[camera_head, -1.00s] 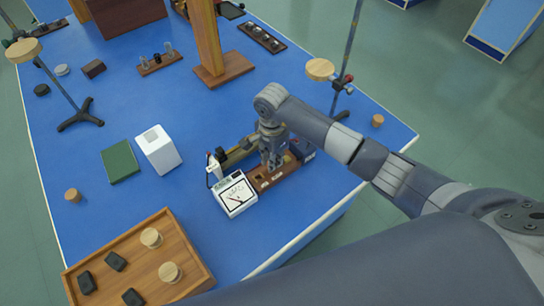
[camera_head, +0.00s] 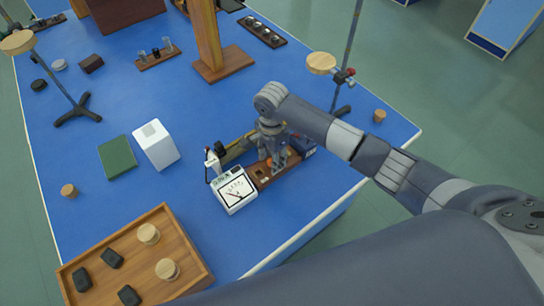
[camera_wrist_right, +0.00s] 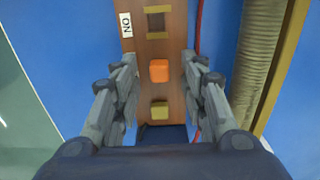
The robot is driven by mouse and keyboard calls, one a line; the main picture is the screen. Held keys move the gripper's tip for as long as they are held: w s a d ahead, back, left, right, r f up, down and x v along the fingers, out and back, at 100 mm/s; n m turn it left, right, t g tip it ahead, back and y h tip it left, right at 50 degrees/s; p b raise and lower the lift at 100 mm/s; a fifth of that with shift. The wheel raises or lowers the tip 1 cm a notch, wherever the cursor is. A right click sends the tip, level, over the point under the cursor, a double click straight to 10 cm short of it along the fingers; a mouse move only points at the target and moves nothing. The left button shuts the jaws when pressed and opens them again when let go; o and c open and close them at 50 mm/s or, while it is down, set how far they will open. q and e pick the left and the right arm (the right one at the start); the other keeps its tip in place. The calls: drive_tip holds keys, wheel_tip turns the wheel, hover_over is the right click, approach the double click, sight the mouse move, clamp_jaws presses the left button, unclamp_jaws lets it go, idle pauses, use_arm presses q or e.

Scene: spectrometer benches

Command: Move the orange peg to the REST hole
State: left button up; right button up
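The orange peg (camera_wrist_right: 159,70) stands in a narrow wooden board (camera_wrist_right: 155,48) and shows as a squarish orange top. In the right wrist view my right gripper (camera_wrist_right: 159,65) is open, one finger on each side of the board, with the peg between and apart from both. A brass-coloured square (camera_wrist_right: 158,110) lies on the near side. No REST label is readable. In the head view my right gripper (camera_head: 272,160) is over the board (camera_head: 262,182). My left gripper is not in view.
A white meter (camera_head: 234,190) stands at the board's near end. A ribbed tube (camera_wrist_right: 257,70) and red wire (camera_wrist_right: 197,20) run beside the board. A white box (camera_head: 157,147), green book (camera_head: 118,157) and wooden tray (camera_head: 190,245) stand to the left.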

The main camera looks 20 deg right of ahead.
drive_tip(key=shift+r, duration=0.1)
wheel_tip(320, 180, up, 12)
idle(0.5)
idle(0.4)
